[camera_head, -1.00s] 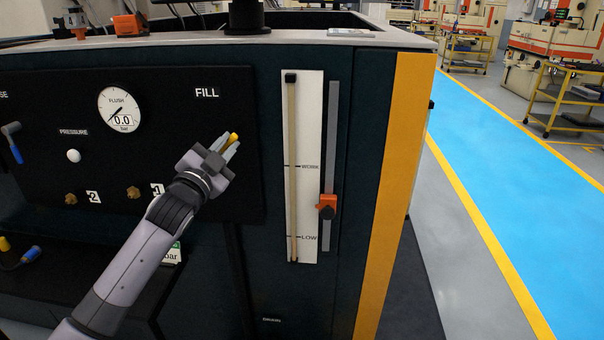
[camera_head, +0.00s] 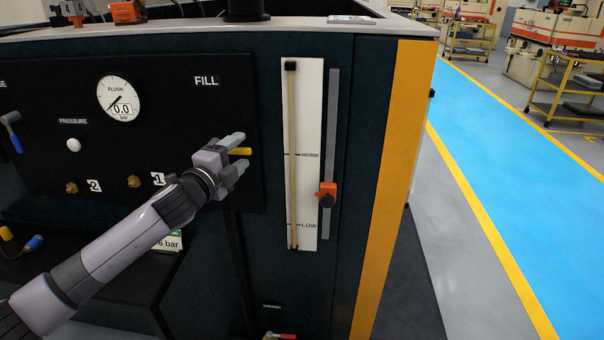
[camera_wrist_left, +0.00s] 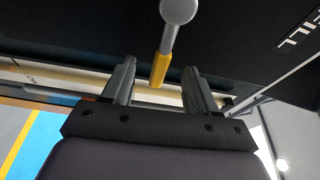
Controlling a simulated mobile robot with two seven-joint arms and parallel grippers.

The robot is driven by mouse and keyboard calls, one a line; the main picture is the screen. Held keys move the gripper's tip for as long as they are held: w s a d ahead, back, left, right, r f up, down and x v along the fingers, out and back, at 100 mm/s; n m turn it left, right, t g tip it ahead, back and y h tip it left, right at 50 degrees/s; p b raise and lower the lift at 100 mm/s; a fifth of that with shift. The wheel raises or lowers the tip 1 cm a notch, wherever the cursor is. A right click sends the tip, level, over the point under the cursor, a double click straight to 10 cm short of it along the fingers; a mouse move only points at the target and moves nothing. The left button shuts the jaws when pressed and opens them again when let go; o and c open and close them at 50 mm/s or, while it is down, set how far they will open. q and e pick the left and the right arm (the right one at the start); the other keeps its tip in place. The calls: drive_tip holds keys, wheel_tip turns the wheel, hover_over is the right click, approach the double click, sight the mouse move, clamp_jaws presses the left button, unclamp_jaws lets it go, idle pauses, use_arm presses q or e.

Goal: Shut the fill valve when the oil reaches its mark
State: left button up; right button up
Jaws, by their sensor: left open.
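The fill valve's yellow lever (camera_head: 241,151) lies about level below the word FILL on the black panel. My left gripper (camera_head: 238,153) is open, with its fingers on either side of the lever. In the left wrist view, the yellow grip (camera_wrist_left: 161,69) hangs from a grey hub between the two spread fingers (camera_wrist_left: 160,88), with gaps on both sides. The oil sight gauge (camera_head: 305,120) stands to the right, with an upper mark and a LOW mark. Its thin tube looks tan along its length; I cannot make out the oil level. My right gripper is not in view.
An orange slider (camera_head: 327,193) sits on a grey rail beside the gauge, a little above LOW. A flush dial (camera_head: 119,98) reads 0.0. Brass knobs (camera_head: 134,181) are on the panel's lower part. A red handle (camera_head: 281,336) shows at the bottom edge.

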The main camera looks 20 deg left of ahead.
use_arm(q)
drive_tip(key=s+d, duration=0.1)
drive_tip(key=s, duration=0.7)
drive_tip(key=shift+d, duration=0.2)
idle(0.4)
